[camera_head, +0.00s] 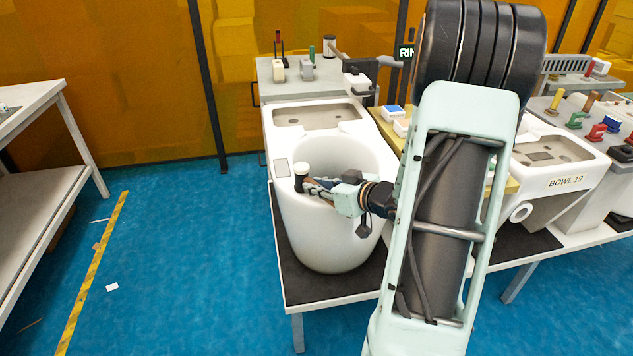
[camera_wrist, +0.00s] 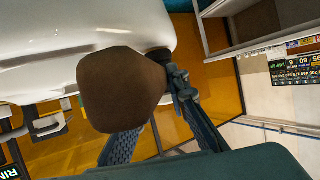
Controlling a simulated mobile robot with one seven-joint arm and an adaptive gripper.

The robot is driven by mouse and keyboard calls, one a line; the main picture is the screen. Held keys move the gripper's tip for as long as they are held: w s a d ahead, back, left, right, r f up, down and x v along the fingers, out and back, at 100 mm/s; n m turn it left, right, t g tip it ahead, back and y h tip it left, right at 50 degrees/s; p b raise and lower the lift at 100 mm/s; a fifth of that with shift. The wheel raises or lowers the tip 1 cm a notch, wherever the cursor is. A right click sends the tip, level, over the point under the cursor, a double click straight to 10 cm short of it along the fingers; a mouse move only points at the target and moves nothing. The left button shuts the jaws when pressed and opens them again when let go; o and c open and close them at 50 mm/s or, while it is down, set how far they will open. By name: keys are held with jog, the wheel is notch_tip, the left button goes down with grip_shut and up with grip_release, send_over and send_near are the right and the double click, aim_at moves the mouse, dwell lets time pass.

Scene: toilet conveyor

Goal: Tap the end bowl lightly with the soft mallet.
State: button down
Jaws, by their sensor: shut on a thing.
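The end bowl (camera_head: 325,235) is a white toilet bowl standing on a black mat at the left end of the table. My gripper (camera_head: 318,186) reaches in from the right, over the bowl's opening near its left rim. In the wrist view a blunt brown part of the mallet (camera_wrist: 120,90) is large beside my fingers (camera_wrist: 160,125), with the bowl's white surface (camera_wrist: 90,35) behind. I cannot tell whether mallet and bowl touch.
A second white bowl marked BOWL 19 (camera_head: 560,165) stands to the right, partly behind my arm. Small fittings (camera_head: 293,68) stand on a grey surface behind the end bowl. A grey shelf bench (camera_head: 35,190) is at far left. Blue floor between is mostly clear.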

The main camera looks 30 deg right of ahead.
notch_tip(320, 180, up, 8)
jog(key=p, duration=0.9)
jog(key=shift+r, duration=0.15)
dwell(1.1)
